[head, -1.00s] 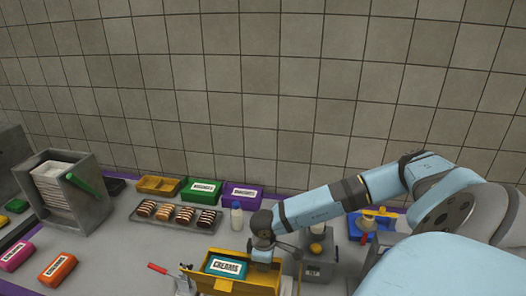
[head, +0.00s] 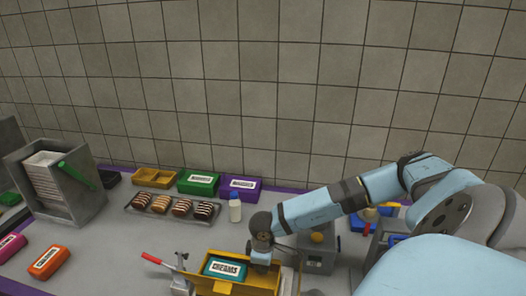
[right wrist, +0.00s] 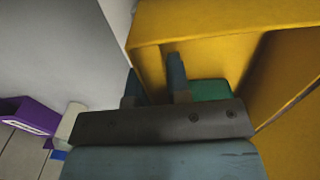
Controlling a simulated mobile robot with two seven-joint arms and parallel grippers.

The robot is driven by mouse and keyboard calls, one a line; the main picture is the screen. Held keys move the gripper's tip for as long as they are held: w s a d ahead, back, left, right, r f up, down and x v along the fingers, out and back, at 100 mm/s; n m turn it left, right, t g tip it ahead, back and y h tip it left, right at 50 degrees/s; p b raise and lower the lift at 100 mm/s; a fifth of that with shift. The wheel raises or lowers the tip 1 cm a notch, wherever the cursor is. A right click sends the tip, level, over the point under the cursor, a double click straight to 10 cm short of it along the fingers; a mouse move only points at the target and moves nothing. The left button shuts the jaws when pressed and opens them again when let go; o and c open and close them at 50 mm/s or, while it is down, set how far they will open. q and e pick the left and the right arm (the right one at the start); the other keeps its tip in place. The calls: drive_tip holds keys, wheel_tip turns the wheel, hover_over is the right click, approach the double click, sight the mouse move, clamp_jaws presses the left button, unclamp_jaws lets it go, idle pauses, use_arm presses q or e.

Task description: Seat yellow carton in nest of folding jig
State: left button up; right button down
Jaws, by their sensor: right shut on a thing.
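The yellow carton (head: 236,287) is an open box at the bottom middle of the head view, cut off by the frame edge. A teal pack marked CREAMS (head: 225,267) lies inside it. My right gripper (head: 262,258) is at the carton's far right part. In the right wrist view its fingers (right wrist: 155,85) are shut on the yellow carton's wall, with some teal showing behind. The folding jig, with a red handle (head: 152,259) and grey clamp parts, is beside and around the carton. Its nest is hidden, so I cannot tell how the carton sits. My left gripper is out of view.
A white bottle (head: 235,210), a tray of cakes (head: 128,209) and green and purple packs (head: 239,187) are behind. Orange (head: 48,262) and pink packs lie left. The counter between is clear.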

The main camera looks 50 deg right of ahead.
idle(0.6)
drive_tip(key=shift+b, duration=0.75)
idle(1.1)
drive_tip(key=shift+f+b, duration=1.5)
drive_tip(key=shift+r, duration=0.2)
drive_tip(key=shift+r+p, duration=0.6)
drive_tip(key=shift+r, duration=0.5)
drive_tip(key=shift+b, duration=0.75)
idle(1.1)
